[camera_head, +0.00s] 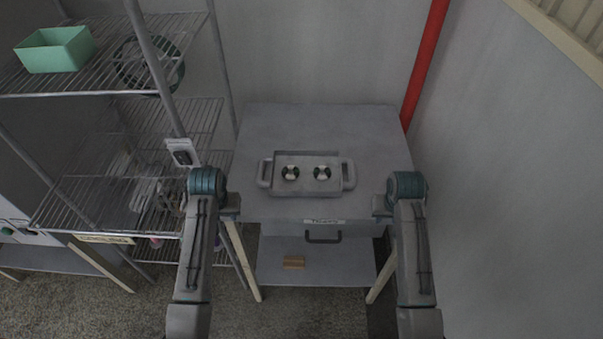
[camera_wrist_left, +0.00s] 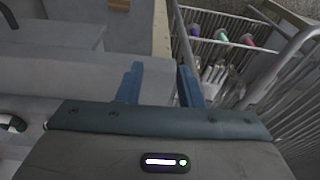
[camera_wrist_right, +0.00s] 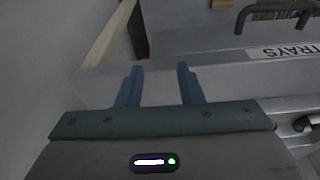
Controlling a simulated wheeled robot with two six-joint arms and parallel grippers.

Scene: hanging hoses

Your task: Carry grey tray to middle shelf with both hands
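The grey tray (camera_head: 305,192) lies flat on the grey table, with a loop handle at each short side and two round dark-and-white pieces in it. My left gripper (camera_head: 231,206) is near the table's front left corner, apart from the tray; its fingers are open and empty in the left wrist view (camera_wrist_left: 160,88). My right gripper (camera_head: 381,206) is near the front right corner, also apart; its fingers are open and empty in the right wrist view (camera_wrist_right: 160,88). The middle shelf (camera_head: 85,200) of the wire rack is on the left, partly behind my left arm's side.
A green bin (camera_head: 55,50) and a coiled hose (camera_head: 149,65) are on the rack's top shelf. A rack post (camera_head: 155,65) carries a tag. A red pipe (camera_head: 424,65) runs down the wall behind the table. The table top (camera_head: 320,120) is clear around the tray.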

